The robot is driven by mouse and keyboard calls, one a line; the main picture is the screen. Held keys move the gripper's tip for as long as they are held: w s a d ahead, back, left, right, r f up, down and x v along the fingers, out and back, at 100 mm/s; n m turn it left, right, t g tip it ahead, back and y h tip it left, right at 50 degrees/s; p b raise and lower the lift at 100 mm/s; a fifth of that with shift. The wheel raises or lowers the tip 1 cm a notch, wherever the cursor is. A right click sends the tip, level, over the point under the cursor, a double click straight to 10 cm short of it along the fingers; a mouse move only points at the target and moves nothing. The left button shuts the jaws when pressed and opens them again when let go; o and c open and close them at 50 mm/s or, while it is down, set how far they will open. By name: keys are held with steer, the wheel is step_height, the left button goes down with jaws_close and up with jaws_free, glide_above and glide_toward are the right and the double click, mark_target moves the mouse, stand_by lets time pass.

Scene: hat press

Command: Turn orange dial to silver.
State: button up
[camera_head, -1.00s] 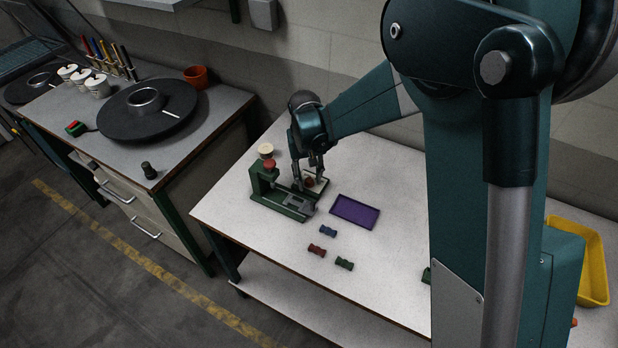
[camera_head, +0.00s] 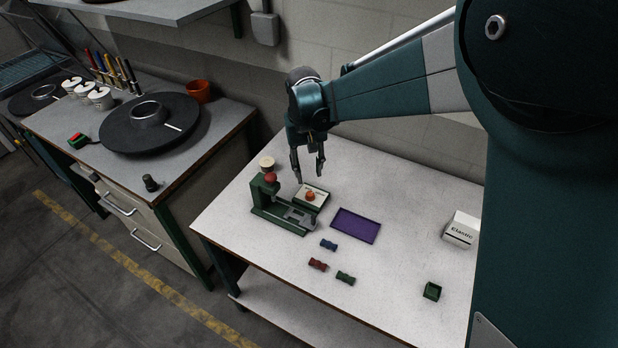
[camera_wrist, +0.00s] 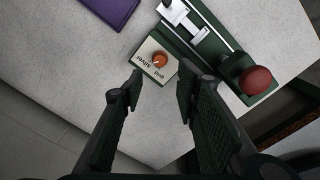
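The orange dial (camera_head: 310,196) sits on a cream label plate on a small green-edged box (camera_head: 322,204) beside the green press. In the wrist view the dial (camera_wrist: 159,60) shows just past my fingertips, with printed words beside it, one of them "silver". I cannot tell surely which word the dial's mark faces. My gripper (camera_head: 309,178) is above and behind the dial, apart from it. In the wrist view my gripper (camera_wrist: 160,78) has its two fingers spread with nothing between them.
The green press (camera_head: 280,211) with a red knob (camera_head: 270,177) stands left of the dial. A purple tray (camera_head: 356,225) lies to the right. Small blue, red and green pieces lie in front. A white "Elastic" box (camera_head: 461,229) and a green block (camera_head: 432,291) are farther right.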

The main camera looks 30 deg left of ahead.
mark_target(310, 194)
steer(key=shift+r, duration=0.65)
steer(key=shift+m, duration=0.6)
steer(key=shift+f+p, duration=2.05)
steer(key=shift+p, duration=0.2)
steer(key=shift+f, duration=0.15)
steer(key=shift+w+d+f, duration=0.1)
steer(key=shift+f, duration=1.8)
steer(key=shift+w+d+f, duration=0.1)
steer(key=shift+f, duration=1.8)
steer(key=shift+c, duration=0.2)
